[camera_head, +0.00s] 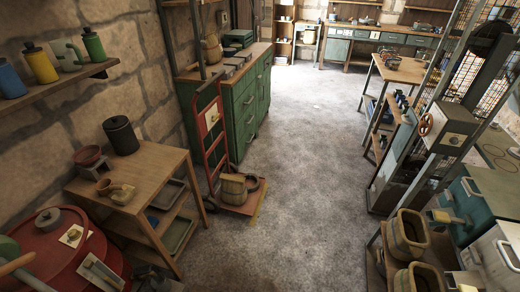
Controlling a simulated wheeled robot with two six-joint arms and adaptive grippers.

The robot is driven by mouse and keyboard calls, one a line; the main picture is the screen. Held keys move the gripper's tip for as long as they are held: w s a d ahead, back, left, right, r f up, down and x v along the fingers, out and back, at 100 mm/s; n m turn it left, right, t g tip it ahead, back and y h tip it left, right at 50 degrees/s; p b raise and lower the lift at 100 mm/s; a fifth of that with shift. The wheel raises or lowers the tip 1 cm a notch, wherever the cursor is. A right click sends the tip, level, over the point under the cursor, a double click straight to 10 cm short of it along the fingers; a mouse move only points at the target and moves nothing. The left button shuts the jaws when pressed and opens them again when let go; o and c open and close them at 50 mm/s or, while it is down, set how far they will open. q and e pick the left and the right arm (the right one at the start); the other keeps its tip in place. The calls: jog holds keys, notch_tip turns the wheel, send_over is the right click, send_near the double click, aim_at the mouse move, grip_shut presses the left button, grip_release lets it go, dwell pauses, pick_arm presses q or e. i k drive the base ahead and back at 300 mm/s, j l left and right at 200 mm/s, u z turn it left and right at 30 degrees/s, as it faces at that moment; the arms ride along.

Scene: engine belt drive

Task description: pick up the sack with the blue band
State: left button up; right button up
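I cannot make out a sack with a blue band in this view. A tan, rounded container (233,188) sits on the foot plate of a red hand truck (210,128), and no blue band shows on it. A similar tan shape (211,48) stands on top of the green cabinet, too small to tell what it is. Neither of my grippers shows in the head view.
A wooden shelf table (155,172) stands left, beside a red drum (60,250). A green drawer cabinet (245,105) lines the left wall. Tan tubs (408,232) and a machine frame (455,125) are at right. The middle floor (300,190) is clear.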

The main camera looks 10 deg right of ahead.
aim_at(233, 190)
jog(key=i+l+z, duration=0.25)
jog(key=i, duration=0.45)
jog(key=i+l+z, duration=0.15)
jog(key=i+z, duration=0.15)
jog(key=i, duration=0.45)
jog(key=i+z, duration=0.25)
jog(key=i, duration=0.5)
jog(key=i+j+z, duration=0.3)
jog(key=i, duration=0.45)
jog(key=i+u, duration=0.2)
jog(key=u, duration=0.2)
jog(key=i+l+u, duration=0.15)
jog(key=u, duration=0.3)
jog(key=i+l+u, duration=0.15)
jog(key=u, duration=2.85)
